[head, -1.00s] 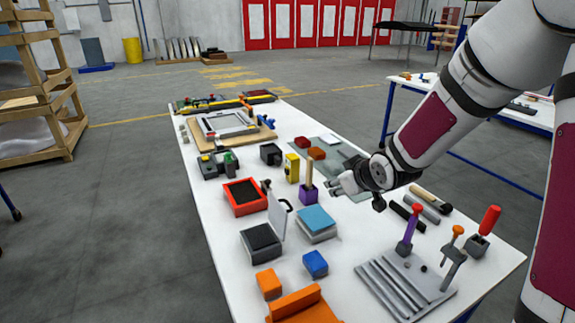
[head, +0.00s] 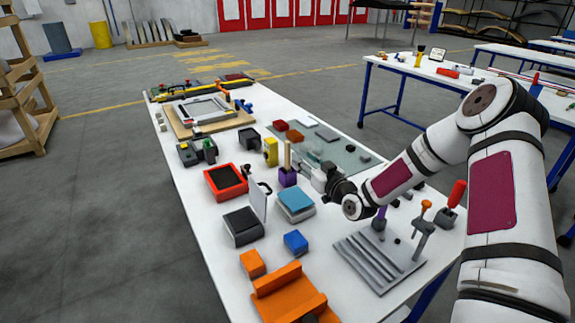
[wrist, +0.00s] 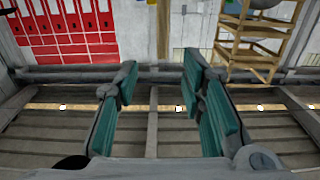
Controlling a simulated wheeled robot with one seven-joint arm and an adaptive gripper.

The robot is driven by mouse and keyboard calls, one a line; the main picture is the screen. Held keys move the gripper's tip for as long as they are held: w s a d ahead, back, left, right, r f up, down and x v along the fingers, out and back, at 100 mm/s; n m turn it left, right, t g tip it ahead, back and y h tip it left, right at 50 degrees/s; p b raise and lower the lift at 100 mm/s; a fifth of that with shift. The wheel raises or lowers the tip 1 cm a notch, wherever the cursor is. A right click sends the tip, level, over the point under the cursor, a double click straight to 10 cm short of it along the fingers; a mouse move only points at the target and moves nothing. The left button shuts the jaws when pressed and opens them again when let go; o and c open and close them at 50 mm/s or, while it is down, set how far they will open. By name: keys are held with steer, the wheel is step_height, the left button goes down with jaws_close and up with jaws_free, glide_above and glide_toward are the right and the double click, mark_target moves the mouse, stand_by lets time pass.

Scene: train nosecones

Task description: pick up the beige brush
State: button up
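The beige brush (head: 287,154) stands upright, its lower end in a small purple block (head: 288,178) near the middle of the white table. My gripper (head: 312,173) is just to the right of the brush and block in the head view, its fingers pointing left toward them. In the wrist view my gripper (wrist: 162,80) is open, with teal pads set wide apart and nothing between the fingertips. A brown upright strip shows beyond the gap there; I cannot tell whether it is the brush.
A yellow block (head: 270,151) stands behind the brush. A red tray (head: 226,182), a blue-topped block (head: 296,204) and a dark box with a raised lid (head: 243,225) are close by. A grey grooved stand (head: 380,258) holds tools at front right.

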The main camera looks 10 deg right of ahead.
mark_target(289, 148)
steer(key=x, duration=0.4)
steer(key=shift+w+a, duration=0.15)
steer(key=shift+w, duration=0.25)
steer(key=shift+f+x, duration=0.1)
steer(key=shift+x, duration=1.25)
steer(key=shift+f+x, duration=0.15)
steer(key=shift+x, duration=1.2)
steer(key=shift+a, duration=0.15)
jaws_close()
